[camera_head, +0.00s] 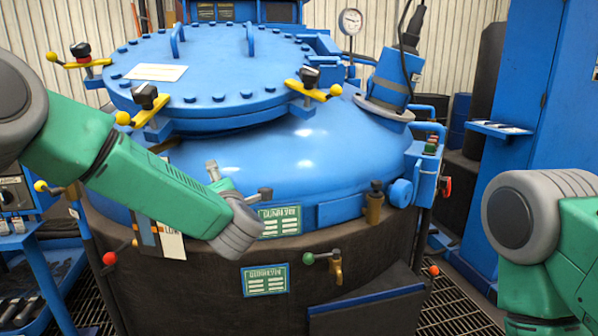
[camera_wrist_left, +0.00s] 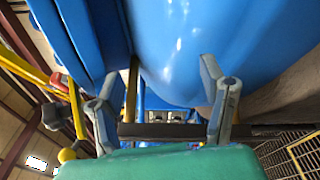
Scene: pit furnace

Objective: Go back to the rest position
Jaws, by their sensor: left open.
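My left arm, green with grey joints, reaches in from the left in the head view, and its wrist (camera_head: 235,232) is in front of the furnace's upper body. My left gripper (camera_wrist_left: 158,72) shows in the left wrist view with its two grey fingers spread apart. It is open, and nothing is seen gripped between the fingertips. The blue furnace shell (camera_wrist_left: 190,40) is close beyond the fingers. A dark bar (camera_wrist_left: 165,131) crosses behind or between them; I cannot tell whether they touch it. My right arm shows at the lower right of the head view; its gripper is out of frame.
The blue furnace (camera_head: 310,160) with its bolted round lid (camera_head: 225,75) fills the middle. Yellow-handled clamps (camera_head: 315,90) stick out around the lid. A pressure gauge (camera_head: 350,21) stands behind. A blue cabinet (camera_head: 535,120) is at right, and a blue tool cart (camera_head: 45,240) at left.

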